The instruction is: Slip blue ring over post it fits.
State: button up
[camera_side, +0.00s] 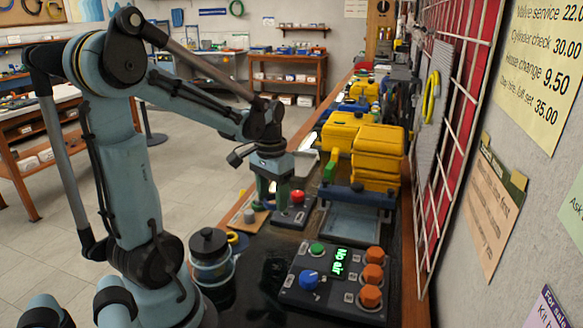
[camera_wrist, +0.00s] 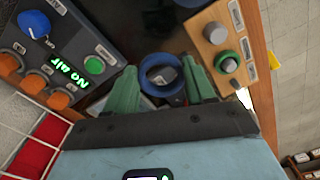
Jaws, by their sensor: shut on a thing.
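My gripper (camera_wrist: 161,88) has green fingers on both sides of the blue ring (camera_wrist: 146,79) in the wrist view, shut on it. The ring's opening faces the camera, with something grey showing through it. The wooden board (camera_wrist: 238,84) lies to the right of the ring, apart from it in the picture. It carries a bare grey post (camera_wrist: 214,32) and a second post with a green ring (camera_wrist: 228,63) around it. In the side view my gripper (camera_side: 272,197) hangs near the board (camera_side: 247,221); the blue ring is hard to make out there.
A control panel (camera_side: 316,296) with blue, green and orange knobs reads "No air". A red button box (camera_side: 293,215) stands right beside my gripper. Yellow cases (camera_side: 378,150) stand behind. Dark bench top is free between panel and jars.

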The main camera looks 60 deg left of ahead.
jog(key=n, duration=0.2)
send_over(247, 213)
jog(key=shift+f, duration=3.8)
jog(key=shift+f, duration=0.5)
jog(key=o, duration=1.4)
jog(key=shift+r, duration=4)
